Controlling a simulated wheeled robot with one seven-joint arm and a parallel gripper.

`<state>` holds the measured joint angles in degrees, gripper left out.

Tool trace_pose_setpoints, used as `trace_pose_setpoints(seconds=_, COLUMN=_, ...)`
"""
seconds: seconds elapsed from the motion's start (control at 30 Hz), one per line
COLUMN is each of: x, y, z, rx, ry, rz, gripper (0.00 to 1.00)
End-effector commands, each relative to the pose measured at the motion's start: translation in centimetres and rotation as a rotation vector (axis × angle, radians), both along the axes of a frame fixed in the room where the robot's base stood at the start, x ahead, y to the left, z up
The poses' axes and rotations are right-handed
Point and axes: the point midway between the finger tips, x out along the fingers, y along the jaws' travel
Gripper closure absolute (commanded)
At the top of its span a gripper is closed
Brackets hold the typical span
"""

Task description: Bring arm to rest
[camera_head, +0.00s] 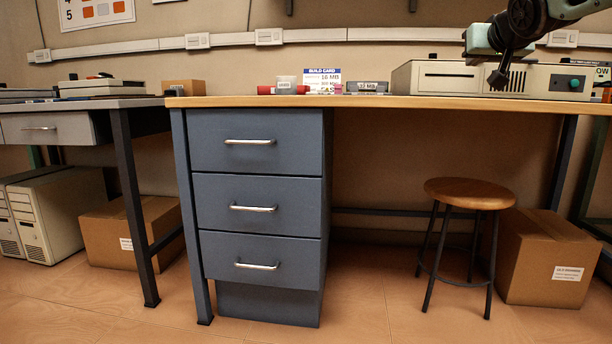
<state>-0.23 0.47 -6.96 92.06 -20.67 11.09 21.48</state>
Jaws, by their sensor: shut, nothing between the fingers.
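My gripper (498,78) shows at the upper right in the head view, at the end of my dark and pale green arm. It is shut and empty, with its fingers pointing down. It shows in front of the beige computer case (440,76) that lies on the wooden-topped workbench (360,102). I cannot tell whether the fingertips touch the case or are apart from it.
A build card (322,80), a white cup (286,84), a red item (265,90) and a grey box (366,87) stand on the bench. Below are closed drawers (260,142), a stool (469,194) and a cardboard box (545,258). The front floor is clear.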

Motion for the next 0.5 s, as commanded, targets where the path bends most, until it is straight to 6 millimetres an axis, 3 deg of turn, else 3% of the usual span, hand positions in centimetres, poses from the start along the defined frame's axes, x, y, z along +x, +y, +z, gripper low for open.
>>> trace_pose_setpoints(seconds=0.13, x=-1.4, y=7.8, z=-4.2, rx=0.029, ry=0.195, rz=0.126, gripper=1.00)
trace_pose_setpoints(seconds=0.27, x=-5.2, y=15.0, z=-9.3, rx=0.028, ry=0.399, rz=0.252, gripper=1.00)
trace_pose_setpoints(seconds=0.37, x=-9.5, y=19.8, z=-12.8, rx=0.010, ry=0.556, rz=0.349, gripper=1.00)
trace_pose_setpoints(seconds=0.5, x=-17.3, y=24.8, z=-17.1, rx=-0.043, ry=0.779, rz=0.482, gripper=1.00)
